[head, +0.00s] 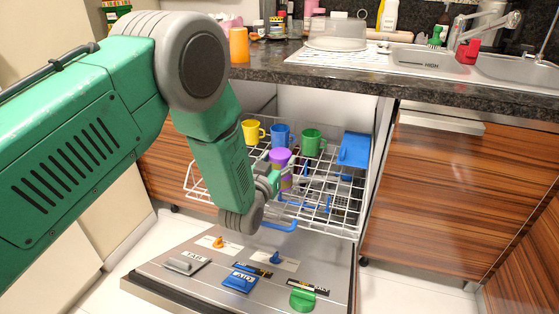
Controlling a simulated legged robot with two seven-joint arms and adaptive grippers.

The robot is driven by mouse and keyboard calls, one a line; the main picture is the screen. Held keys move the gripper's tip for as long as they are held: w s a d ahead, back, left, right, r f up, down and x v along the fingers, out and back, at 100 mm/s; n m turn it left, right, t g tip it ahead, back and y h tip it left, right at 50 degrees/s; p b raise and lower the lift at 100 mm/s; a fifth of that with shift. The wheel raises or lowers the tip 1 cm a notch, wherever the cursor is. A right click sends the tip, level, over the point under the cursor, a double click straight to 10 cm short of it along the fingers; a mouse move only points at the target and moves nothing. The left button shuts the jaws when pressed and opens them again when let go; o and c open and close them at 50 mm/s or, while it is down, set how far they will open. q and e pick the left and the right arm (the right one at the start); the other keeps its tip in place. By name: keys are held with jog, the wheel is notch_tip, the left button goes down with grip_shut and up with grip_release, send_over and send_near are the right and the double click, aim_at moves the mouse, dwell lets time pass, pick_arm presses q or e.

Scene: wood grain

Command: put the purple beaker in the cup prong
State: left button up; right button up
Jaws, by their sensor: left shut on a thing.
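The purple beaker (280,156) is in the grasp of my left gripper (277,178), at the white wire rack (330,214) of the pulled-out dishwasher. It looks upright, with its rim showing above the fingers. My left gripper is shut on it; the fingers and wrist hide part of it. Whether its base touches the rack wires I cannot tell. The cup prongs are thin wires in the rack, and I cannot pick out a single one clearly. My right gripper is not in view.
A yellow cup (251,132), a blue cup (282,136) and a green cup (312,142) stand in the rack behind the beaker. A blue box-like item (353,151) is at the rack's right. The open door (190,285) lies below. The counter edge (430,98) overhangs behind.

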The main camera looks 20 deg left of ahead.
pick_arm(q)
jog(key=shift+f+b, duration=1.15)
jog(key=shift+f, duration=0.6)
jog(key=shift+r+p, duration=0.25)
jog(key=shift+p, duration=0.05)
dwell(1.5)
jog(key=shift+f, duration=0.25)
jog(key=shift+r+p, duration=0.25)
jog(key=shift+p, duration=0.1)
dwell(0.4)
dwell(1.5)
jog(key=shift+f, duration=0.25)
jog(key=shift+r+p, duration=0.25)
jog(key=shift+p, duration=0.2)
dwell(1.2)
